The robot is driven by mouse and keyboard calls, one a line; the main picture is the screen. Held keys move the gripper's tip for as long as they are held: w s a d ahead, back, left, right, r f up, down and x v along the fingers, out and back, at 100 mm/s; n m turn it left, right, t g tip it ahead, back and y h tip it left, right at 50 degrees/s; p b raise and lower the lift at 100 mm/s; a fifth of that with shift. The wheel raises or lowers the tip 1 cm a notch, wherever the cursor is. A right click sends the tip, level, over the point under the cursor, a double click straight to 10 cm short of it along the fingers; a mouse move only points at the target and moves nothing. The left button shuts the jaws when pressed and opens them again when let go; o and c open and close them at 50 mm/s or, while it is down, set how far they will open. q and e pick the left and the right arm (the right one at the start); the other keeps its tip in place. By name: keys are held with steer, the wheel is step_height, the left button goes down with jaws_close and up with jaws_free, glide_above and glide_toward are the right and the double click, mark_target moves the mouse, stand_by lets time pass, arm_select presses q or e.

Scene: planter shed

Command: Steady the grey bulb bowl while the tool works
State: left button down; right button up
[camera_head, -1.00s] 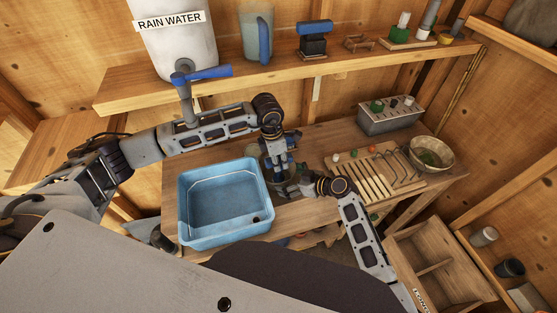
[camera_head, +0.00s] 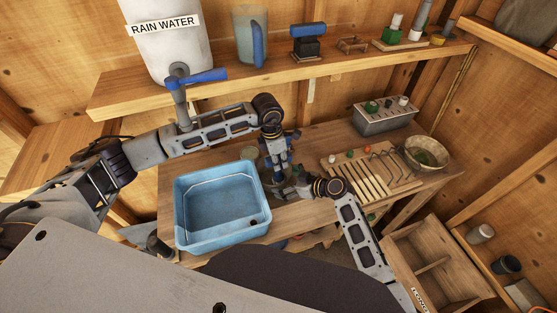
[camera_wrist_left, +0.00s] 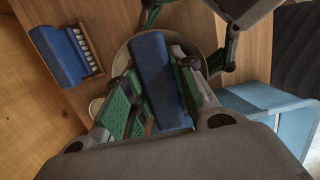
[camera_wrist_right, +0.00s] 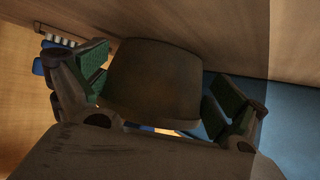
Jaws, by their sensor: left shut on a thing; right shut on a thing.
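The grey bulb bowl (camera_wrist_right: 155,80) sits on the bench right of the blue tub and is mostly hidden behind my grippers in the head view. Its round pale rim shows in the left wrist view (camera_wrist_left: 207,38). My right gripper (camera_head: 290,190) is shut on the bowl, with its green-padded fingers on either side of the wall in the right wrist view (camera_wrist_right: 158,105). My left gripper (camera_head: 279,168) points down over the bowl. It is shut on a tool with a blue handle (camera_wrist_left: 158,80). The tool's working end is hidden.
The blue tub (camera_head: 182,224) stands close on the left. A slatted wooden rack (camera_head: 352,174), a grey box (camera_head: 385,124) and a bowl with green contents (camera_head: 411,150) stand right. A rain water container (camera_head: 165,55) with a blue tap is on the shelf above.

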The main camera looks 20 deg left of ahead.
mark_target(268, 160)
arm_select(q)
steer(key=shift+w+a, duration=0.1)
steer(key=shift+w+a, duration=0.65)
steer(key=shift+w, duration=0.15)
steer(key=shift+a, duration=0.15)
stand_by(0.4)
steer(key=shift+s+a, duration=0.3)
steer(key=shift+a, duration=0.45)
steer(key=shift+s+a+f, duration=0.1)
steer(key=shift+s, duration=0.05)
steer(key=shift+s+a, duration=0.15)
steer(key=shift+s, duration=0.7)
steer(key=shift+s, duration=0.1)
